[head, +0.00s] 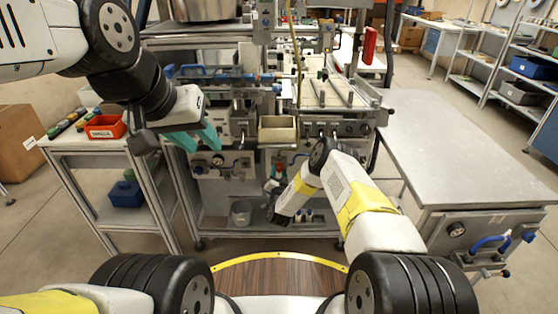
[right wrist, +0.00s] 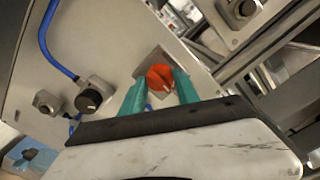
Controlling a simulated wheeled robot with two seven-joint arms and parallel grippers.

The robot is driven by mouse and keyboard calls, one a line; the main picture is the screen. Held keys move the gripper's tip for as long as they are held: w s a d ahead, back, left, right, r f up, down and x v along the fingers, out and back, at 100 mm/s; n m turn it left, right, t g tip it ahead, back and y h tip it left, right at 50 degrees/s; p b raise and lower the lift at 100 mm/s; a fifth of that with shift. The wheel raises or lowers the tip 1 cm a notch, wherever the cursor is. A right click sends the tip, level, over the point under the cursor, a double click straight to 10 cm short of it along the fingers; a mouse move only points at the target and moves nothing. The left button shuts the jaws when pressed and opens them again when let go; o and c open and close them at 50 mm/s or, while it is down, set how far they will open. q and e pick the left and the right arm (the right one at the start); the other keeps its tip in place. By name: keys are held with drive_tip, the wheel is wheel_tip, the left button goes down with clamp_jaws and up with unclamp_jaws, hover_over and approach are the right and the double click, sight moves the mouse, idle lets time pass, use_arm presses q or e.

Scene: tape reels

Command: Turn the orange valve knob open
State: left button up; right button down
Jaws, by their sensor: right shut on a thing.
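The orange valve knob (right wrist: 162,79) sits on a square grey plate on a metal panel in the right wrist view. My right gripper (right wrist: 160,84) has its two teal fingers on either side of the knob and is shut on it. The fingers hide part of the knob's sides. In the head view my right arm reaches down to the front of the bench, and its fingertips cannot be made out clearly. My left gripper (head: 207,143) is open and empty, with teal fingers in front of the bench's left side.
A black knob (right wrist: 88,101) and a blue hose (right wrist: 50,42) are on the same panel. A beige bin (head: 278,132) is mounted on the bench front. A red bin (head: 106,128) stands on the left side table. The grey table (head: 460,145) at right is clear.

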idle(0.5)
drive_tip(key=c, duration=0.9)
unclamp_jaws()
drive_tip(key=shift+s, duration=0.1)
drive_tip(key=s, duration=0.7)
drive_tip(key=shift+s, duration=0.35)
